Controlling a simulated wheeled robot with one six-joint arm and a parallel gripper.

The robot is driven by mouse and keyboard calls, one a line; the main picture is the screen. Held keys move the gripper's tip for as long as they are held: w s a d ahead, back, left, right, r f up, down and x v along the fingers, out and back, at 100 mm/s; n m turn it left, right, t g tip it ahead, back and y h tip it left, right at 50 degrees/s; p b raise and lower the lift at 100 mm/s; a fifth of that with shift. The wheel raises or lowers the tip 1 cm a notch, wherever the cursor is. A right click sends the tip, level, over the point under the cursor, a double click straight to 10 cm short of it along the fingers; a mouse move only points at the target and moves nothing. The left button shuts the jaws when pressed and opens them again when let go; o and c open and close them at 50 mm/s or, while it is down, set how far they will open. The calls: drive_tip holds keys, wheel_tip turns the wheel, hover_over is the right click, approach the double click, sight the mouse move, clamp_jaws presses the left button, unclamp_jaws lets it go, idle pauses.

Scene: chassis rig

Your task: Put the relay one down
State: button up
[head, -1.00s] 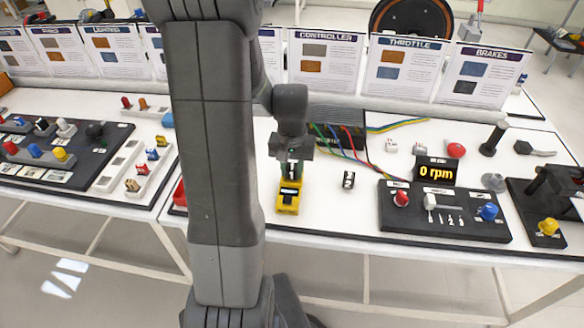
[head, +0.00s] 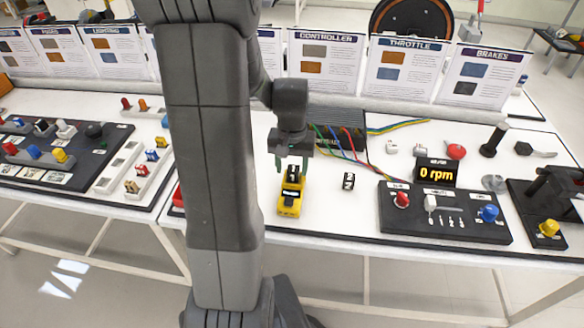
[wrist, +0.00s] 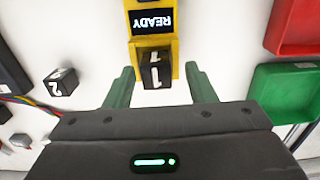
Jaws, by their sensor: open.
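Relay one, a black cube marked 1 (wrist: 155,70), rests at the near end of a yellow device (wrist: 175,50) whose dark display reads READY. In the head view the yellow device (head: 289,207) stands on the white table with the dark relay (head: 293,174) at its far end. My gripper (head: 292,167) is open above that end. In the wrist view my gripper's green fingers (wrist: 158,70) stand apart on either side of the cube, with gaps. Whether the cube is seated in the device or only rests on it, I cannot tell.
A black cube marked 2 (head: 348,181) stands to the right; it also shows in the wrist view (wrist: 62,82). Red (wrist: 297,25) and green (wrist: 290,92) trays lie on the wrist view's right. A control panel (head: 445,215) stands further right. Wires run behind.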

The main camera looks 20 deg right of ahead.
sight(292, 169)
wheel_tip(292, 169, up, 10)
drive_tip(key=shift+r+p, duration=0.2)
drive_tip(key=shift+p, duration=0.25)
idle(1.6)
